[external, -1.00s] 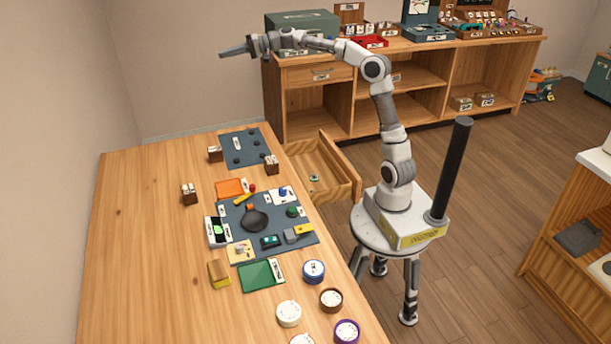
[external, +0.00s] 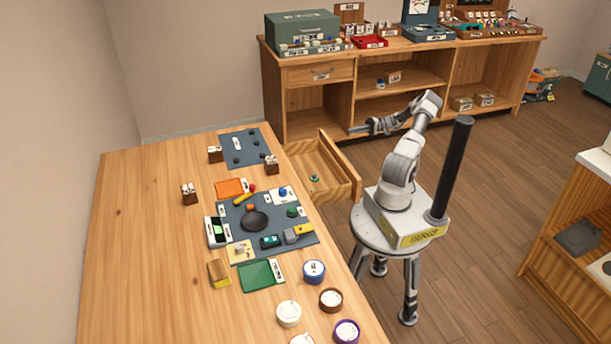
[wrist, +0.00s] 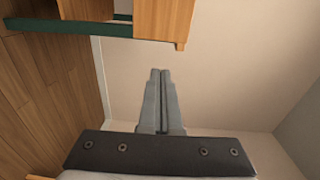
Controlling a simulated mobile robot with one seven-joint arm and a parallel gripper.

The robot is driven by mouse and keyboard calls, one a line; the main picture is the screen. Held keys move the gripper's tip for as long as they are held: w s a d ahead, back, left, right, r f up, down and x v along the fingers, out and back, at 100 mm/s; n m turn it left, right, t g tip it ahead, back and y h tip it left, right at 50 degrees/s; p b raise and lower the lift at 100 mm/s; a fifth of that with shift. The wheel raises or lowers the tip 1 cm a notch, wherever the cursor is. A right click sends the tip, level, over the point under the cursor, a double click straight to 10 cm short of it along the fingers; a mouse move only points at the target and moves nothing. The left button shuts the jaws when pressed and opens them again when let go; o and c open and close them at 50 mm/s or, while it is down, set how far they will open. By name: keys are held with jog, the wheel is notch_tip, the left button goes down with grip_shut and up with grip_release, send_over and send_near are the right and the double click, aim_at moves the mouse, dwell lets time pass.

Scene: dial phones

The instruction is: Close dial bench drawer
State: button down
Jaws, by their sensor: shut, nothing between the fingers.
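The bench drawer (external: 313,172) is pulled out from the right side of the wooden bench (external: 150,230). My gripper (external: 353,131) is shut and empty. In the external view it appears near the far end of the drawer front, pointing left; I cannot tell whether it touches. In the wrist view the shut fingers (wrist: 159,100) show against the pale wall, with nothing between them.
A wooden shelf unit (external: 375,80) with boxes on top stands behind. The bench top carries mats, dials and small blocks. A black post (external: 455,165) stands on my base.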

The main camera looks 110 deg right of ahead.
jog(key=w+a+f, duration=0.1)
jog(key=w+a, duration=0.1)
jog(key=w, duration=1.1)
jog(key=shift+w, duration=0.2)
jog(key=w+p, duration=0.4)
jog(key=w, duration=2.1)
jog(key=shift+r+p, duration=0.15)
jog(key=shift+p, duration=0.25)
jog(key=shift+s, duration=0.1)
